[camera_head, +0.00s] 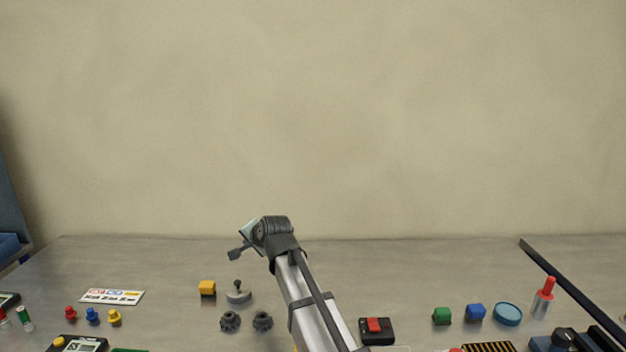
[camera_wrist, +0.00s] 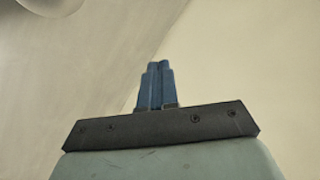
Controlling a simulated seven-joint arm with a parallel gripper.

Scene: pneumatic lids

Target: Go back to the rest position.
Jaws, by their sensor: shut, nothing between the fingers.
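My gripper (camera_wrist: 157,68) shows in the wrist view as two blue fingers pressed together, with nothing between them. They stand out from a dark plate on a pale grey-green body. Behind the fingertips are only blank beige surfaces. In the head view my arm reaches up from the bottom edge, and its end is left of the middle, near the table's back edge. My fingers are not clearly made out there.
A dark bar (camera_head: 570,286) lies at right.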

